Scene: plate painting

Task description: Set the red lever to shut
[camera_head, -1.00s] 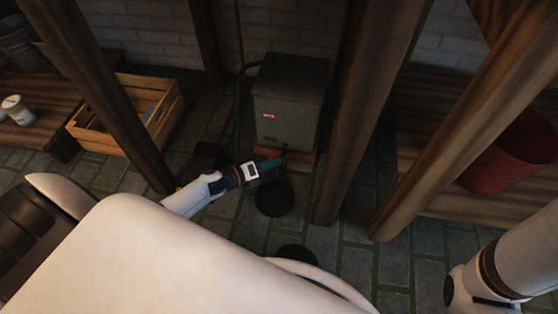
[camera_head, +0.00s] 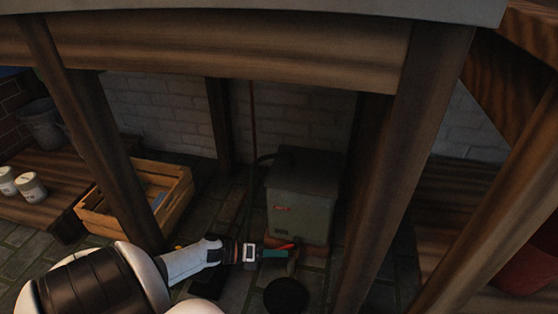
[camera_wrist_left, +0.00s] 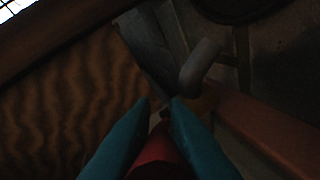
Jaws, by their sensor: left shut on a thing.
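My right gripper is not in view.
A dark wooden post (camera_head: 392,180) stands right of the box, and another post (camera_head: 112,150) stands left near my arm. A dark round disc (camera_head: 285,297) lies on the floor below the gripper. A wooden crate (camera_head: 90,213) is at the left. A beam (camera_head: 230,45) crosses above.

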